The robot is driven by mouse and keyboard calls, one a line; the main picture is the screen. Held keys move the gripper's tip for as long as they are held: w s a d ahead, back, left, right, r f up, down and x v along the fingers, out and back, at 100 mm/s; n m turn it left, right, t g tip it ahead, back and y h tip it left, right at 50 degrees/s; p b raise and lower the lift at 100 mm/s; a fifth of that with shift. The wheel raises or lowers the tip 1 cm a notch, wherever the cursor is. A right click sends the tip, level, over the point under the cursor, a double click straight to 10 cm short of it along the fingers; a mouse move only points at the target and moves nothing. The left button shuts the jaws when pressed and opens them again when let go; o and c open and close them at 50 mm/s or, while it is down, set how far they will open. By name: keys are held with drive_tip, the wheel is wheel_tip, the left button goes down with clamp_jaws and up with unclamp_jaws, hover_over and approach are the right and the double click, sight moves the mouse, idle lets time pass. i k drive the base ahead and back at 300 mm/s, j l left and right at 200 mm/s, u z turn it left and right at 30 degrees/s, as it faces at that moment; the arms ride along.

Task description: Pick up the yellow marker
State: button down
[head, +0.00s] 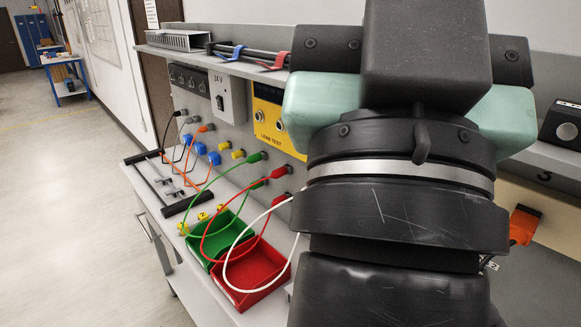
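I cannot make out a yellow marker in the head view. My own dark arm, with teal side pieces, fills the right half of the view and hides much of the bench behind it. The fingers of my gripper do not show, so I cannot tell where they are or what is between them. Small yellow pieces (203,216) lie on the bench behind the green tray (190,246), but they are too small to name for sure.
A red tray (265,296) stands at the front of the bench, with cables looping over both trays. A wall panel (228,97) with sockets and a yellow test box (268,120) stands behind. A black-handled frame (165,180) lies left. Open floor (70,210) is at left.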

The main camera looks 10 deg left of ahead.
sight(202, 216)
drive_tip(key=i+j+z, duration=0.1)
drive_tip(key=j, duration=0.45)
drive_tip(key=i+j+z, duration=0.1)
drive_tip(key=j, duration=0.5)
drive_tip(key=i+j+z, duration=0.1)
drive_tip(key=j, duration=0.5)
drive_tip(key=i, duration=0.05)
